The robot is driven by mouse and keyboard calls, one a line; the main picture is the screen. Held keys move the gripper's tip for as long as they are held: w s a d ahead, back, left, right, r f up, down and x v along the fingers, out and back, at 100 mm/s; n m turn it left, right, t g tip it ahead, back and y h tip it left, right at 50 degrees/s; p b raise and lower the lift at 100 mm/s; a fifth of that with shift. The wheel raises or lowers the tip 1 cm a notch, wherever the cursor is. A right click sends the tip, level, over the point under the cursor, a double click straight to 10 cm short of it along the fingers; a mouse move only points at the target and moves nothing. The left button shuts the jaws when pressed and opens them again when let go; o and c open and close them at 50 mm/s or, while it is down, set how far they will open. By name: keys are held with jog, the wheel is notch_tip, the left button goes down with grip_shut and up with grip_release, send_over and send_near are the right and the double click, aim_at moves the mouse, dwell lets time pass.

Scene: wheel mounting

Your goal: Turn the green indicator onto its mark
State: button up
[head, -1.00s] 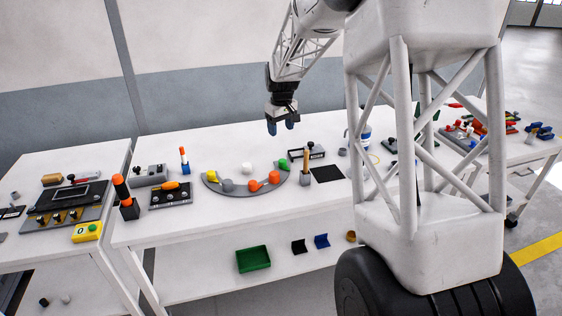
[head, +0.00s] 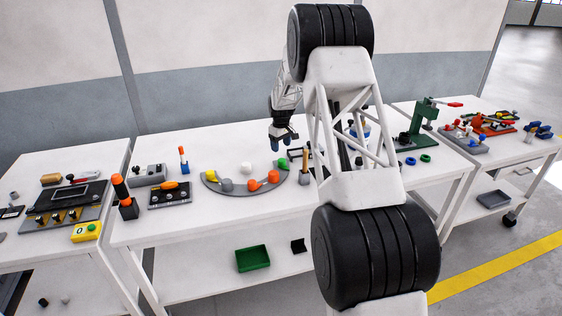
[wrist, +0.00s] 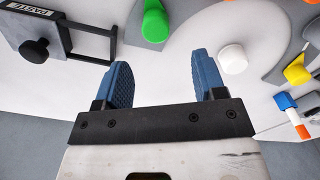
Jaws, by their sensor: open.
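The green indicator (head: 283,164) is a teardrop-shaped knob at the right end of a grey curved plate (head: 231,190) on the white table. It also shows in the wrist view (wrist: 155,22), at the top centre, ahead of my fingers and apart from them. My gripper (head: 284,141) hangs just above and behind the green indicator, pointing down. In the wrist view its blue fingers (wrist: 164,72) are spread with nothing between them. A mark for the indicator cannot be made out.
The curved plate also bears yellow (head: 212,175), grey (head: 226,185) and orange (head: 253,185) knobs. A white knob (head: 246,168) stands behind them. A black frame labelled PASTE with a black knob (wrist: 34,50) lies close on the wrist view's left.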

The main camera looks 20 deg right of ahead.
aim_at(281, 159)
jog(key=shift+w+d+f, duration=0.15)
jog(key=shift+w+f, duration=0.25)
jog(key=shift+f, duration=0.15)
jog(key=shift+f, duration=0.1)
jog(key=shift+f, duration=3.8)
jog(key=shift+c, duration=0.5)
jog(key=c, duration=0.8)
